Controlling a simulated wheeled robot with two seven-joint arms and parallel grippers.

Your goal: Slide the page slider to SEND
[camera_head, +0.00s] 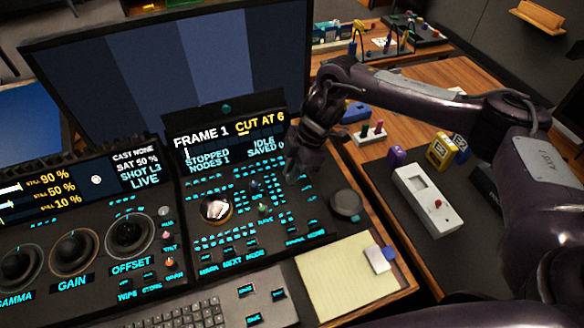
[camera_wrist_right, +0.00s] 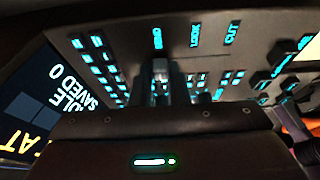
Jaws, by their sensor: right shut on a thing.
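The trackball panel (camera_head: 236,215) carries many cyan-lit keys and a screen reading FRAME 1, CUT AT 6. My right gripper (camera_head: 294,172) is down at the panel's upper right, below that screen. In the right wrist view, my right gripper (camera_wrist_right: 161,82) is shut on a small pale knob, the page slider (camera_wrist_right: 160,68). A row of sideways labels lies beyond it: one that looks like SEND (camera_wrist_right: 157,38), then LOOK (camera_wrist_right: 195,37) and CUT (camera_wrist_right: 231,33). The knob lines up with the SEND-like label. In the head view my gripper hides the slider. My left gripper is in neither view.
A trackball (camera_head: 215,208) sits left of my right gripper, and a dark round knob (camera_head: 345,204) lower right. A big monitor (camera_head: 170,70) stands behind. A yellow pad (camera_head: 350,275) lies in front. My right arm passes above the side desk's small boxes.

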